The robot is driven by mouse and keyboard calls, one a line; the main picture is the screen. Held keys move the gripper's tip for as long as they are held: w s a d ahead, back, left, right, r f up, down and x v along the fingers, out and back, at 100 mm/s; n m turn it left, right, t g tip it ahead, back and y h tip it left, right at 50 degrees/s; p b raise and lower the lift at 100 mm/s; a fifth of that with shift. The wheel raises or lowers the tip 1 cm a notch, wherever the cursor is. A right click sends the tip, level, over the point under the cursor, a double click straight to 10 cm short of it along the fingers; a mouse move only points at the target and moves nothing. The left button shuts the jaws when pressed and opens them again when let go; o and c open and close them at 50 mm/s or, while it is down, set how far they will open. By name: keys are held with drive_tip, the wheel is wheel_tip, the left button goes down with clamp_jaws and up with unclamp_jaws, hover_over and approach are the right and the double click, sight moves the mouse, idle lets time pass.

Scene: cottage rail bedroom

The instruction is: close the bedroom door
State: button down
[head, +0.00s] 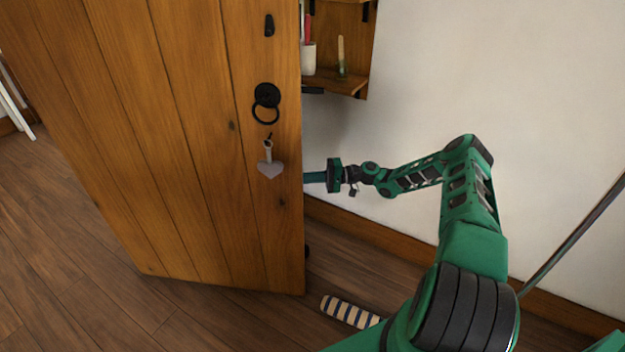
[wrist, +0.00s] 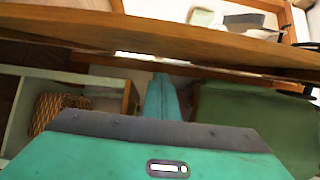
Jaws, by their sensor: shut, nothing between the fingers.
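The bedroom door (head: 185,140) is a plank wooden door standing ajar on the left of the head view. It has a black ring handle (head: 266,103), a black keyhole cover (head: 269,26) and a hanging grey heart (head: 270,168). My gripper (head: 314,177) is at the door's free edge, on its far side, between the door and the white wall. Its fingertips are hidden behind the door there. In the wrist view my gripper (wrist: 162,92) is shut and empty, and a wooden band, likely the door (wrist: 200,38), crosses above it. I cannot tell whether they touch.
A wooden wall shelf (head: 340,82) with a white cup (head: 308,58) is fixed behind the door's edge. A striped roll (head: 348,312) lies on the floor near the door's bottom corner. The plank floor (head: 60,240) at left is clear.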

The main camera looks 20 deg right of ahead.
sight(297, 186)
drive_tip(key=shift+s+a, duration=1.35)
drive_tip(key=shift+s, duration=0.3)
drive_tip(key=shift+s, duration=0.1)
